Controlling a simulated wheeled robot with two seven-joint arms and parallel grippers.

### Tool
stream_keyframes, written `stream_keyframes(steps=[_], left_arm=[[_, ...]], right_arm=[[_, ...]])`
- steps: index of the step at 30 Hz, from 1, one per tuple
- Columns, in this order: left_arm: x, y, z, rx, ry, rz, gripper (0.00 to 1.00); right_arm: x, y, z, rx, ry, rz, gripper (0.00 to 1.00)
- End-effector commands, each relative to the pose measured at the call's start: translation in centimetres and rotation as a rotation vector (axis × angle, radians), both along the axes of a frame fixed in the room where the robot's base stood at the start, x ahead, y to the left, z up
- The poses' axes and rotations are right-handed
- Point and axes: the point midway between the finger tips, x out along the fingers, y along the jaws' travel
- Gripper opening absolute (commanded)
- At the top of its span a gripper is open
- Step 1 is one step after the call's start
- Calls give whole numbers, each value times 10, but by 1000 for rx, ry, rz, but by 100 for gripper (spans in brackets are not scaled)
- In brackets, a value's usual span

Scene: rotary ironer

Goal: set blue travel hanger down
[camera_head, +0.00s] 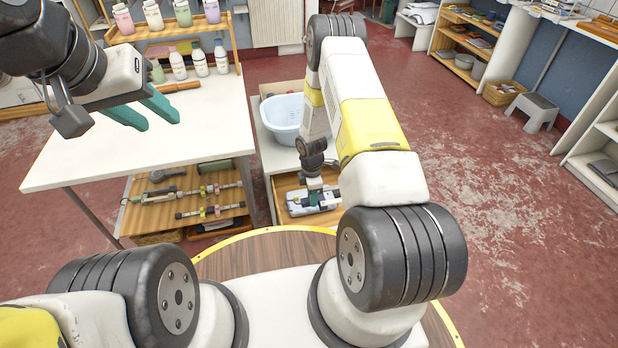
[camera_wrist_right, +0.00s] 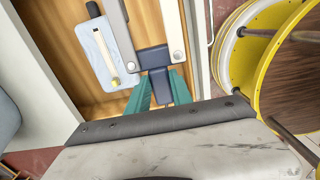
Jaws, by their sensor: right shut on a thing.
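The blue travel hanger (camera_wrist_right: 153,57) shows in the right wrist view as a dark blue piece between the teal fingers of my right gripper (camera_wrist_right: 160,88). The gripper is shut on it, over an open wooden drawer (camera_wrist_right: 84,72). Two pale strips with round studs adjoin its far end; I cannot tell whether they belong to it. In the head view my right gripper (camera_head: 316,198) is low at the drawer (camera_head: 283,187), and the hanger is too small to make out. My left gripper (camera_head: 151,112) is open and empty above the white table.
A pale blue item with a beige strip (camera_wrist_right: 98,55) lies in the drawer, left of the hanger. A light blue basin (camera_head: 281,117) stands on the cabinet behind the drawer. The white table (camera_head: 205,120) is at left, with bottles on a rack (camera_head: 178,38).

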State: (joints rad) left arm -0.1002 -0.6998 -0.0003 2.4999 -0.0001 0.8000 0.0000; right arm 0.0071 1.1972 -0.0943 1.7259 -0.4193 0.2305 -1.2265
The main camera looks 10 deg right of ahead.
Motion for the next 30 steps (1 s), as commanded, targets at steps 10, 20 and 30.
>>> stream_keyframes(steps=[10,20,30], left_arm=[[0,0,0,0,0,0,39],[0,0,0,0,0,0,39],[0,0,0,0,0,0,39]], right_arm=[[-3,0,-85,-1,3,14,0],[-1,0,-138,-1,1,12,0],[-2,0,-178,-1,1,11,0]])
